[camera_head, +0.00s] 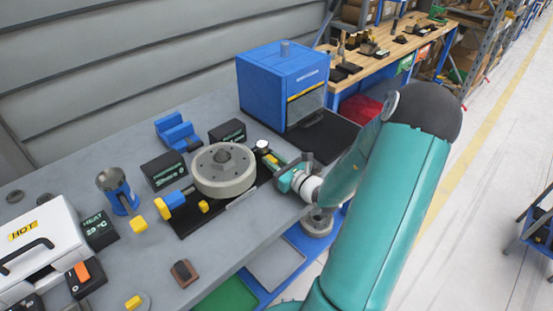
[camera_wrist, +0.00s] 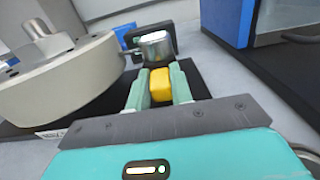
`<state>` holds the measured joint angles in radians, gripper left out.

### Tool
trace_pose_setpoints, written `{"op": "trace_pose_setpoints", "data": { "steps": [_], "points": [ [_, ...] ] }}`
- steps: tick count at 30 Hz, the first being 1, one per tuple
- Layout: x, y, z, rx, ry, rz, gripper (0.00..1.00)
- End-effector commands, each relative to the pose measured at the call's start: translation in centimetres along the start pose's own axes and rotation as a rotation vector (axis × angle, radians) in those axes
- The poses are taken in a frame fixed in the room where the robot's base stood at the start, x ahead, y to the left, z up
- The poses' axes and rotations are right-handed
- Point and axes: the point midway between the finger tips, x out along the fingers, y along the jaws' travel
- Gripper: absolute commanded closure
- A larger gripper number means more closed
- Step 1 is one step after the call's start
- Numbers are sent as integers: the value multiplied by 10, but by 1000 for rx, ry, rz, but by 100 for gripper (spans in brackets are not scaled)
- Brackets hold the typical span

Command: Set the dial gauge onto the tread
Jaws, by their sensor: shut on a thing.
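My gripper (camera_wrist: 157,76) is shut on the yellow grip block (camera_wrist: 160,87) of the dial gauge (camera_wrist: 155,45), which has a silver round housing. In the head view my gripper (camera_head: 277,164) reaches in from the right, with the gauge (camera_head: 262,146) at its tip. A thin stem points from the gauge left towards the wheel. The grey wheel (camera_head: 224,176) lies flat on a black base, and its outer tread (camera_wrist: 65,92) is beside the gauge. The stem tip is close to the tread; I cannot tell whether it touches.
A blue machine (camera_head: 270,85) stands behind on a dark mat. Black display boxes (camera_head: 165,170) stand around the wheel. A blue V-shaped block (camera_head: 177,132), a blue holder (camera_head: 117,190) and a white HOT case (camera_head: 42,250) are left. The front bench surface (camera_head: 225,245) is mostly clear.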

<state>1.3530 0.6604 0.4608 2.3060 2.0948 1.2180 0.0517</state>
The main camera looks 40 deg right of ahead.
Motion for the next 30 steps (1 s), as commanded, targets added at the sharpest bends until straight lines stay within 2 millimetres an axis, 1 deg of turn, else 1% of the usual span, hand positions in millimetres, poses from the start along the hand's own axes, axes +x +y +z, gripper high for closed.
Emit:
{"op": "trace_pose_setpoints", "data": {
  "steps": [2, 10, 11, 12, 14, 23, 26, 29, 30],
  "points": [
    [0, 3, 0, 0, 0, 4, 100],
    [0, 4, 0, 2, 0, 9, 100],
    [0, 4, 0, 2, 0, 10, 74],
    [0, 4, 0, 3, 0, 10, 66],
    [0, 3, 0, 3, 0, 9, 56],
    [-2, 0, 0, 1, 0, 4, 56],
    [-9, 0, 0, 0, 0, 3, 56],
    [-23, 0, 0, 0, 1, 1, 56],
    [-31, 0, 0, 1, 1, 2, 56]
  ]
}}
